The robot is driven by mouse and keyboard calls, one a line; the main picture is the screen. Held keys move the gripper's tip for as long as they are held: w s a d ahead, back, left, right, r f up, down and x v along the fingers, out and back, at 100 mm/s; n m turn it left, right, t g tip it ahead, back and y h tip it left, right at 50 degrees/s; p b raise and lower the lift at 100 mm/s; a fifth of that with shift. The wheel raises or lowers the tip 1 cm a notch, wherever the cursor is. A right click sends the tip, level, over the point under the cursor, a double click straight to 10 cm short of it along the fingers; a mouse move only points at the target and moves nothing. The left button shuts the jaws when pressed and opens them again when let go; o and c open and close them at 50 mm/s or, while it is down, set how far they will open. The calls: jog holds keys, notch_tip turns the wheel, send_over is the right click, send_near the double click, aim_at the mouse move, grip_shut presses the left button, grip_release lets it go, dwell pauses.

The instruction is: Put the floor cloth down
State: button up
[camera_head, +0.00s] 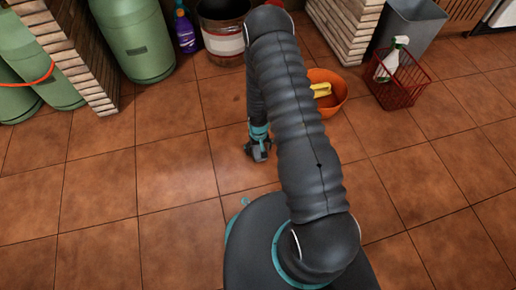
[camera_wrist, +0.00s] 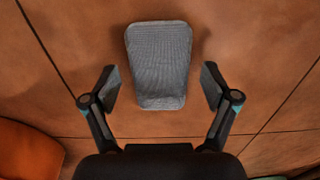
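A grey, textured floor cloth (camera_wrist: 160,48), folded into a rounded block, shows in the wrist view against the terracotta tiles. It looks to be lying on the floor, though its exact height is hard to tell. My gripper (camera_wrist: 160,85) is open, with one finger on each side of the cloth's near end and a visible gap on both sides. Neither finger appears to touch it. In the head view my gripper (camera_head: 259,150) points down, low over the floor, and the cloth cannot be made out there.
An orange tub (camera_head: 336,101) with a yellow item stands right of my gripper; a red basket (camera_head: 405,92) with a spray bottle (camera_head: 388,63) is farther right. A metal bucket (camera_head: 222,42), purple bottle (camera_head: 184,30) and green cylinders (camera_head: 138,40) stand behind. Floor to the left is clear.

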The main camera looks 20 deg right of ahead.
jog(key=shift+r, duration=0.1)
notch_tip(320, 180, up, 12)
jog(key=r+p, duration=0.1)
jog(key=p, duration=0.1)
notch_tip(320, 180, up, 14)
jog(key=t, duration=0.1)
send_over(258, 149)
notch_tip(258, 149, up, 13)
jog(key=s+t, duration=0.2)
jog(key=s, duration=0.1)
jog(key=s+r+t, duration=0.2)
jog(key=s+r, duration=1.5)
jog(key=s, duration=0.3)
jog(key=shift+r+t, duration=0.3)
